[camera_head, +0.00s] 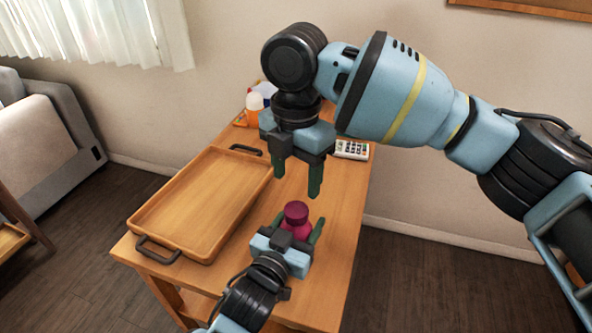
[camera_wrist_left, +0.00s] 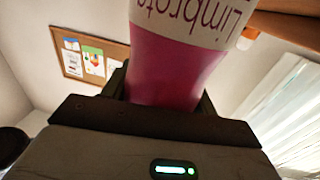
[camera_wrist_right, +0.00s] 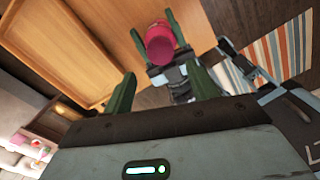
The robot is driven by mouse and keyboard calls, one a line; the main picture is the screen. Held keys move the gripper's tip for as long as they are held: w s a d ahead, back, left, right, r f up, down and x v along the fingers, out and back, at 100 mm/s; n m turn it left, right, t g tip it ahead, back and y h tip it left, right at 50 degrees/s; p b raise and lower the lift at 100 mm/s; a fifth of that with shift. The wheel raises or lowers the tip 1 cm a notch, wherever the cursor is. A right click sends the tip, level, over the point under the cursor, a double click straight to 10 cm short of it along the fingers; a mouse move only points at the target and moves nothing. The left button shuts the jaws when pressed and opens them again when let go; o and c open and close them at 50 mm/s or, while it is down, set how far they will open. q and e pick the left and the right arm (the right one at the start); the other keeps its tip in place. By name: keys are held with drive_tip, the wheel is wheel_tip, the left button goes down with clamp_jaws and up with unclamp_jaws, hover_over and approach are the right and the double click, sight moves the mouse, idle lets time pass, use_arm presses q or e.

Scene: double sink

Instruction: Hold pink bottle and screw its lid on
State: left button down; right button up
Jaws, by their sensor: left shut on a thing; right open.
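The pink bottle (camera_head: 300,230) is held upright over the front part of the wooden table, with a darker magenta lid (camera_head: 296,211) on its top. I cannot tell how tightly the lid sits. My left gripper (camera_head: 298,229) is shut around the bottle's body. The left wrist view shows the pink body (camera_wrist_left: 175,72) and its white lettered label up close. My right gripper (camera_head: 297,180) is open and empty above the lid, pointing down, with a gap between. The right wrist view shows the lid (camera_wrist_right: 160,42) beyond its open fingers (camera_wrist_right: 162,88).
A wooden tray (camera_head: 143,222) with black handles lies on the left of the table (camera_head: 338,235). An orange bottle with a white top (camera_head: 254,105) and a calculator (camera_head: 352,150) stand at the back. Free tabletop lies right of my left gripper.

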sight(296, 209)
drive_tip(key=shift+f, duration=3.95)
drive_tip(key=c, duration=1)
drive_tip(key=m, duration=0.7)
drive_tip(key=shift+m, duration=0.7)
drive_tip(key=o, duration=1.1)
drive_tip(key=shift+c, duration=0.2)
drive_tip(key=shift+r, duration=2.3)
